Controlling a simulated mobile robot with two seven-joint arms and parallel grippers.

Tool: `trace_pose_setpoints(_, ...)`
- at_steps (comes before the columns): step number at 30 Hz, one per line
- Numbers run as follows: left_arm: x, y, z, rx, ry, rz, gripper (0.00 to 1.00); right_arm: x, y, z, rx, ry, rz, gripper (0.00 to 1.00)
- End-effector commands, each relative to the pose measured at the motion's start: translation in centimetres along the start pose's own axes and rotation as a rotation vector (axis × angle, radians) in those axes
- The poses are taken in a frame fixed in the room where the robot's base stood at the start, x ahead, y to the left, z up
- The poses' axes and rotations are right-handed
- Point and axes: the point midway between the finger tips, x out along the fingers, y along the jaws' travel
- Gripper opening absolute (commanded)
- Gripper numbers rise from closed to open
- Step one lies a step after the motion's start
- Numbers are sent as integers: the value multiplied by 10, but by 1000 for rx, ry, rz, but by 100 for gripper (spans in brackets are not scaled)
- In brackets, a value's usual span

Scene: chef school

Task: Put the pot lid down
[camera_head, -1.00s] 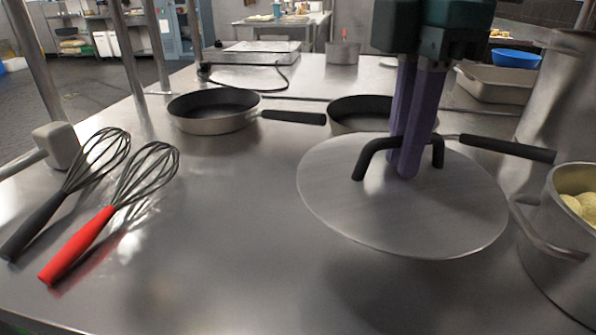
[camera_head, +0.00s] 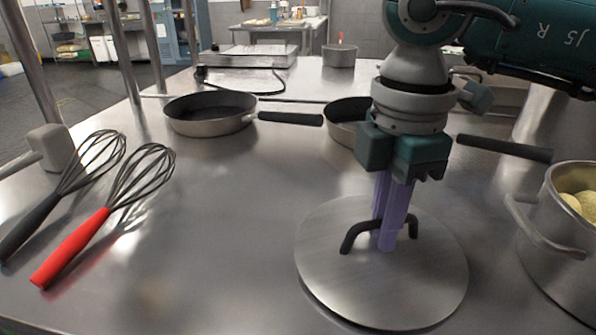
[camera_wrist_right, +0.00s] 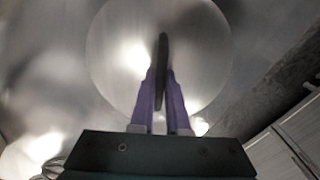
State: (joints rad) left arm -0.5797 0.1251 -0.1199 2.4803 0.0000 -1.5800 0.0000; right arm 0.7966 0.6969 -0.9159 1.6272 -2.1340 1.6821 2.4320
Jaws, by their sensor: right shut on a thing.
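The pot lid (camera_head: 340,275) is a round, flat metal disc with a black arched handle (camera_head: 352,236). It is low over the steel counter at the front, level or nearly so; I cannot tell whether it touches the counter. My right gripper (camera_head: 387,240) has purple fingers, points down, and is shut on the lid's handle. In the right wrist view the fingers (camera_wrist_right: 160,95) pinch the handle (camera_wrist_right: 162,60) from both sides, with the lid (camera_wrist_right: 115,50) beyond. My left gripper is not in view.
A pot (camera_head: 560,245) with pale round food stands right of the lid. Two frying pans (camera_head: 205,127) (camera_head: 345,130) stand behind. Two whisks, one black-handled (camera_head: 38,220) and one red-handled (camera_head: 70,248), lie at left. The counter (camera_head: 220,240) between whisks and lid is clear.

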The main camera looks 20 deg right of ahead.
Motion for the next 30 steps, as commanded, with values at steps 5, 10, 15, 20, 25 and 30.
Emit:
trace_pose_setpoints(5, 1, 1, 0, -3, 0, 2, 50, 2, 0, 0, 0, 0, -1, 27)
trace_pose_setpoints(10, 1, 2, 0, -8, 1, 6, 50, 2, 0, 0, 0, 0, -1, 44)
trace_pose_setpoints(15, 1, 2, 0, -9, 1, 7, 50, 2, 0, 0, 0, 0, -1, 44)
trace_pose_setpoints(20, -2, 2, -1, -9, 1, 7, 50, -7, 0, 0, 0, 1, 1, 44)
trace_pose_setpoints(25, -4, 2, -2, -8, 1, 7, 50, -39, 1, 0, -1, 2, 5, 44)
trace_pose_setpoints(30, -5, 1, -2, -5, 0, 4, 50, -78, 1, 0, 0, 1, 5, 44)
